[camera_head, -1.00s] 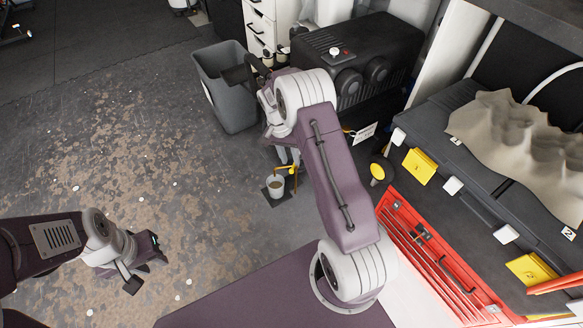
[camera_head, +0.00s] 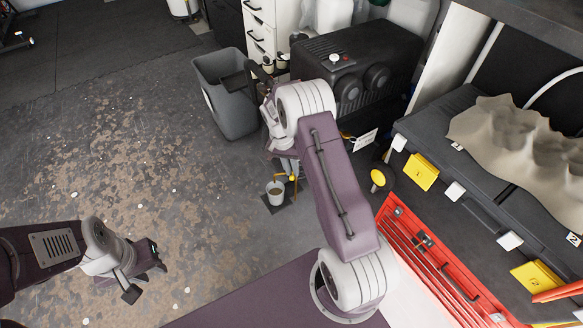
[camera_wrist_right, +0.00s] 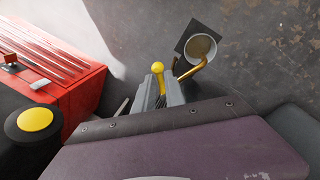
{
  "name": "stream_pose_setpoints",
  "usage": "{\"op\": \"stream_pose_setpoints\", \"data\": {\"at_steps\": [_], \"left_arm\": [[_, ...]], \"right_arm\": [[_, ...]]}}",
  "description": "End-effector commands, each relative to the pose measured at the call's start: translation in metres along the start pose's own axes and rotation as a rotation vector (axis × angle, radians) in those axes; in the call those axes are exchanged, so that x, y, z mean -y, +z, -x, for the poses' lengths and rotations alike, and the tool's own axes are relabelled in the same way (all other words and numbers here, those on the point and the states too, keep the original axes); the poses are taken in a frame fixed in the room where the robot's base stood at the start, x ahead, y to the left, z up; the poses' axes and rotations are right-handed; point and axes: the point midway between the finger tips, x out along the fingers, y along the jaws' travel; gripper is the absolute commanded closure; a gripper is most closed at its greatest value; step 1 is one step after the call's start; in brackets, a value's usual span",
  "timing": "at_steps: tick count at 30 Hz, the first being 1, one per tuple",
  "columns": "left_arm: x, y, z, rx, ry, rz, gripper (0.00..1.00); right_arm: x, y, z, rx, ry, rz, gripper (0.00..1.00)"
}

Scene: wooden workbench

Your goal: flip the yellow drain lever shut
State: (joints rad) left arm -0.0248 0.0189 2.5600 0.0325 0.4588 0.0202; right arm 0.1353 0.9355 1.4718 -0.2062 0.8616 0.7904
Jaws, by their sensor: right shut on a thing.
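The yellow drain lever shows in the right wrist view as a round yellow knob (camera_wrist_right: 158,67) on a stem between my right gripper's fingers (camera_wrist_right: 162,88). Those fingers are shut on the lever, with the knob sticking out past their tips. A brass spout (camera_wrist_right: 190,72) beside them reaches over a cup (camera_wrist_right: 201,47) holding brownish contents. In the head view my right gripper (camera_head: 287,165) is just above the yellow parts (camera_head: 293,177) and partly hidden by its own arm. My left gripper (camera_head: 150,268) hangs at lower left, away from everything; its finger opening cannot be made out.
The cup stands on a dark square mat (camera_head: 284,206). A grey bin (camera_head: 225,105) is behind and a black machine with round knobs (camera_head: 365,50) is beyond. A red toolbox (camera_head: 425,260) and a black case with yellow latches (camera_head: 450,160) are at right. Floor at left is open.

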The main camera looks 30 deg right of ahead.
Motion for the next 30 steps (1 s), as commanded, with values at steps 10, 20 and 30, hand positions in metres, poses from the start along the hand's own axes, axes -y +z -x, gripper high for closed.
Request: {"op": "stream_pose_setpoints", "data": {"at_steps": [10, 20, 30], "left_arm": [[-0.001, -0.004, 0.043, 0.000, 0.000, 0.000, 0.69], [-0.001, -0.007, 0.072, 0.000, 0.000, 0.000, 0.69], [-0.002, -0.009, 0.086, 0.000, 0.000, 0.000, 0.69]], "right_arm": [[-0.011, 0.003, 0.004, -0.042, 0.005, 0.252, 1.00], [-0.021, 0.001, -0.001, -0.098, 0.005, 0.544, 1.00], [-0.028, -0.003, -0.005, -0.140, 0.004, 0.758, 1.00]]}}
